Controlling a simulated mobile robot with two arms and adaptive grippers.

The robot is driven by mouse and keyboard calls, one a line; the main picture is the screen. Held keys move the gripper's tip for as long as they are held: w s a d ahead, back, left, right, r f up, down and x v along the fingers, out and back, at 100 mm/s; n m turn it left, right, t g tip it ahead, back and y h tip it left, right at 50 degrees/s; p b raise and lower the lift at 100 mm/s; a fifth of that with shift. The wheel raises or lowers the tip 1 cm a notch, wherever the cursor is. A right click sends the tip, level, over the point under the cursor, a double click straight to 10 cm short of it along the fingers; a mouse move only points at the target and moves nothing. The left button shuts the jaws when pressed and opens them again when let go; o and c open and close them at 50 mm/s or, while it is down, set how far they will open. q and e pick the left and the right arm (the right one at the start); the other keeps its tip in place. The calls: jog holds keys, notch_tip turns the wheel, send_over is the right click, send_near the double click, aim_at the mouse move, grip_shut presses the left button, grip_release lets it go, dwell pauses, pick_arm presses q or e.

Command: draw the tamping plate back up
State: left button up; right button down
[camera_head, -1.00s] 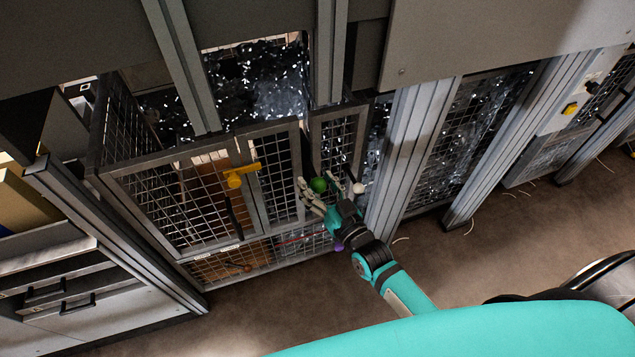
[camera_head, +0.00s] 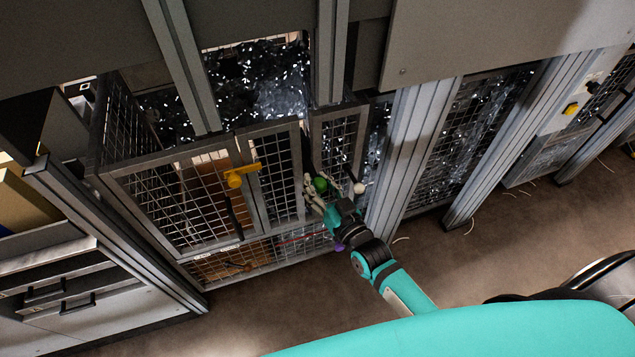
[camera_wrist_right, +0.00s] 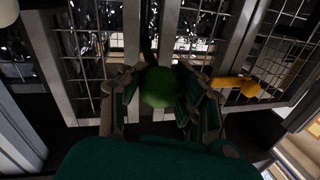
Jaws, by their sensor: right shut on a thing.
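A round green knob (camera_head: 320,185) stands in front of the mesh cage, near the gap between two mesh door panels. My right gripper (camera_head: 317,194) is shut on it. In the right wrist view the green knob (camera_wrist_right: 158,87) sits between the two dark jointed fingers (camera_wrist_right: 160,104), which press in from both sides, and a dark stem runs up behind it. I cannot make out the tamping plate itself. My left gripper is not in view.
A yellow handle (camera_head: 235,180) is on the mesh door (camera_head: 176,242) left of my gripper. A white knob (camera_head: 359,188) is close on the right, beside a grey post (camera_head: 405,150). Dark mesh bays continue rightward. The brown floor (camera_head: 480,250) at the right is mostly clear.

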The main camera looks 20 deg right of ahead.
aim_at(319, 181)
notch_tip(319, 181, up, 4)
jog(key=p, duration=0.4)
jog(key=shift+r, duration=0.25)
jog(key=shift+f, duration=0.1)
jog(key=c, duration=1.4)
grip_release()
jog(key=shift+c, duration=0.2)
jog(key=o, duration=0.6)
jog(key=shift+s, duration=0.25)
jog(key=shift+w, duration=0.1)
jog(key=shift+s+d+f, duration=0.1)
jog(key=shift+s, duration=0.15)
jog(key=v, duration=1.1)
jog(key=shift+s, duration=0.25)
